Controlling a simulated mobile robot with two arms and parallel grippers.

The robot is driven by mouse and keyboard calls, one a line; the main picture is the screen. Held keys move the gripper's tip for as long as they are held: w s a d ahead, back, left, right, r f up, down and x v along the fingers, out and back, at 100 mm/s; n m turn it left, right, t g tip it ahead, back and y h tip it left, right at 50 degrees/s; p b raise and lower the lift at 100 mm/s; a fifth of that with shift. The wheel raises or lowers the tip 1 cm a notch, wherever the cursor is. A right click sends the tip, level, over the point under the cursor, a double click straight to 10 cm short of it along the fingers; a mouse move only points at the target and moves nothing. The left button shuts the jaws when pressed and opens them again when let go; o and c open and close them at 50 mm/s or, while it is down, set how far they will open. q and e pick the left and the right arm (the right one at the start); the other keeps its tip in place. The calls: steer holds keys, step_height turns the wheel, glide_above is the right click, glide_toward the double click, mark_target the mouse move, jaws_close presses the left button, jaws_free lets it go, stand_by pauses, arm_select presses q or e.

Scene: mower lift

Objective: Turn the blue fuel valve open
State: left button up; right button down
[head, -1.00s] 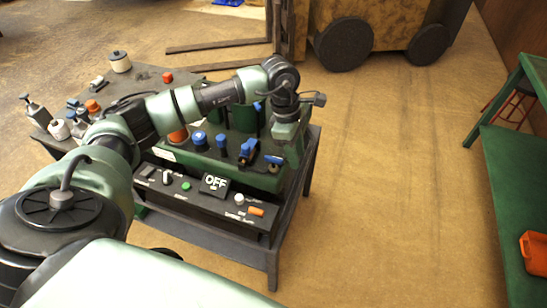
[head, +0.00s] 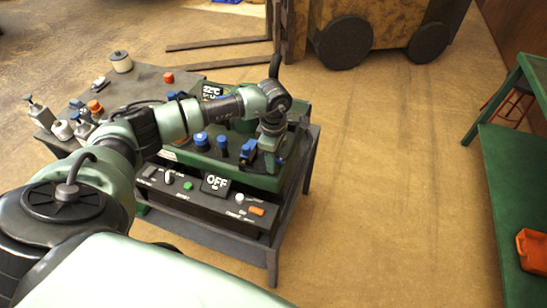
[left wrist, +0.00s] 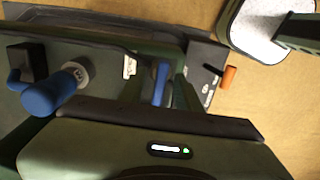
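My left gripper (head: 270,166) points down at the right end of the green machine (head: 225,170). In the left wrist view, its two fingers (left wrist: 160,98) stand apart with a narrow blue handle (left wrist: 160,82) between them. This handle appears to be the fuel valve; gaps seem to show on both sides of it. In the head view, the gripper mostly hides this handle. A larger blue lever with a round grey end (left wrist: 52,92) lies left of the fingers in the wrist view. My right gripper is not in view.
Blue knobs (head: 201,140) stand left of the gripper. Bottles (head: 38,112) crowd the bench's left end.

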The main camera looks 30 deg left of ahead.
arm_select(q)
steer(key=shift+c, duration=0.3)
jaws_close()
